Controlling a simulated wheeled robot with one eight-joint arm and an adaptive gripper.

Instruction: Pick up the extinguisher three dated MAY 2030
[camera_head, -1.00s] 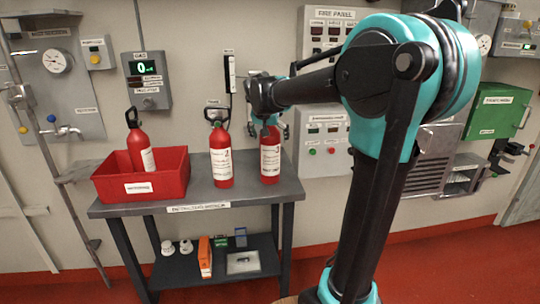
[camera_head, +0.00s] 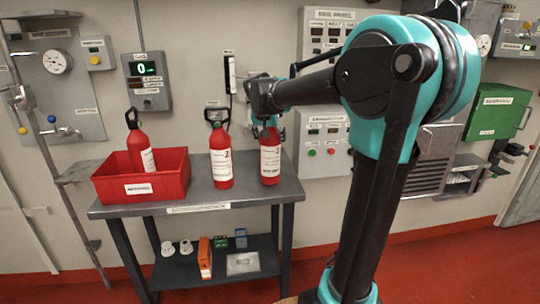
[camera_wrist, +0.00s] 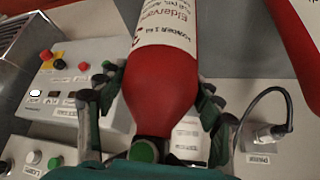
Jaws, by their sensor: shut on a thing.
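The extinguisher labelled 3 (camera_head: 270,160) is a red cylinder with a white label, upright at the right end of the grey table (camera_head: 240,197). My gripper (camera_head: 265,122) is around its top from above. In the wrist view my gripper (camera_wrist: 160,112) has its two green-and-black fingers shut on the red shoulder of this extinguisher (camera_wrist: 162,75). Its date is not readable here. The extinguisher labelled 2 (camera_head: 221,160) stands upright just to its left. Another extinguisher (camera_head: 140,150) stands in the red bin (camera_head: 115,188) on the left of the table.
Wall panels with buttons (camera_head: 322,132) are close behind the table's right end. The lower shelf (camera_head: 212,266) holds small boxes and white round items. A green box (camera_head: 498,110) hangs on the wall at right.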

